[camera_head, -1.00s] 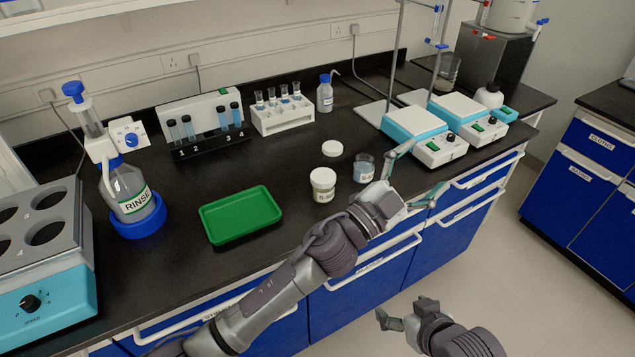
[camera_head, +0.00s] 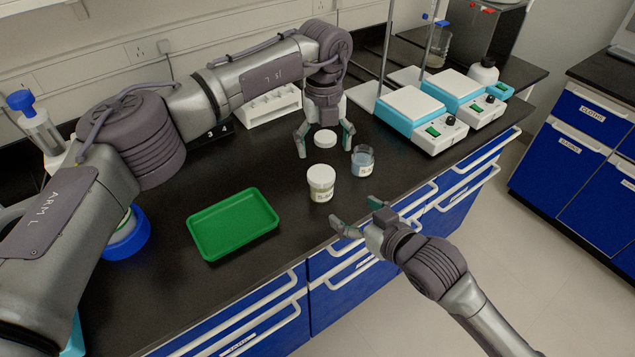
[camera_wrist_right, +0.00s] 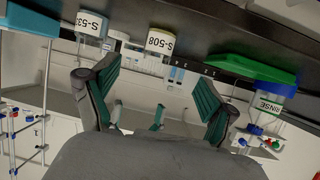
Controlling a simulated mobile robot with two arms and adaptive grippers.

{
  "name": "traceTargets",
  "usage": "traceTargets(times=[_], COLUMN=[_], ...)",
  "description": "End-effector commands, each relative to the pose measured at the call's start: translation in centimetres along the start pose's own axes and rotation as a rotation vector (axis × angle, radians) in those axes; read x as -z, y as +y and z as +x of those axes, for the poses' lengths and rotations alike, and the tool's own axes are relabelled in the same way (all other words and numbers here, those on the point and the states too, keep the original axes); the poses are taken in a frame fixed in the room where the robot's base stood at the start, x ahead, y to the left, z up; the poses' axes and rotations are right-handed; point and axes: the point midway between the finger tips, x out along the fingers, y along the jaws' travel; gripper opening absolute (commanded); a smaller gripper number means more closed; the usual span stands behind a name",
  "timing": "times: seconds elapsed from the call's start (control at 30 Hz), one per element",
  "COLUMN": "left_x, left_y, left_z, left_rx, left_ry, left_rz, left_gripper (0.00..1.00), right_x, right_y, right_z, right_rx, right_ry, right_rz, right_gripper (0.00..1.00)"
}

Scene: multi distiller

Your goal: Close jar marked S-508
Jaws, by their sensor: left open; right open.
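The jar marked S-508 (camera_head: 321,184) stands upright on the black bench in the head view, right of the green tray. Its label also shows upside down in the right wrist view (camera_wrist_right: 161,42). A round white lid (camera_head: 325,138) lies on the bench behind the jar. My left gripper (camera_head: 325,141) points down with its open fingers on either side of the lid; I cannot tell whether they touch it. My right gripper (camera_head: 357,213) is open and empty at the bench's front edge, just right of and in front of the jar.
The glass container marked S-533 (camera_head: 364,162) with blue contents stands right of the jar. The green tray (camera_head: 233,224) lies to the left. Two stirrer plates (camera_head: 421,125) are at the right. My left arm covers much of the bench's back and left.

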Motion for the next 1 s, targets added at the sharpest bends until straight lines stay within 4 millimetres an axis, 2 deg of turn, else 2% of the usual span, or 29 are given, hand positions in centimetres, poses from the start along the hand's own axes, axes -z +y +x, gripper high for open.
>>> traceTargets(times=[0.1, 0.4, 0.53, 0.67, 1.0], left_x=[-0.4, -0.3, -0.3, -0.3, -0.3], left_y=[0.6, 0.5, 0.5, 0.5, 0.5], left_z=[-0.3, -0.3, -0.3, -0.3, -0.3], left_rx=[-0.024, -0.022, -0.021, -0.021, -0.02], left_ry=[-0.01, -0.009, -0.008, -0.008, -0.008], left_rz=[-0.012, -0.011, -0.011, -0.01, -0.01], left_gripper=[0.84, 0.84, 0.84, 0.84, 0.84], right_x=[0.1, 0.1, 0.1, 0.2, 0.2], right_y=[0.0, 0.0, 0.0, 0.0, -0.1], right_z=[0.1, 0.1, 0.8, 2.6, 9.3], right_rx=[0.002, 0.002, 0.002, 0.001, 0.002], right_ry=[0.004, 0.003, 0.004, 0.004, 0.004], right_rz=[-0.001, -0.001, -0.001, -0.001, 0.0], right_gripper=[0.85, 0.85, 0.85, 0.85, 0.85])
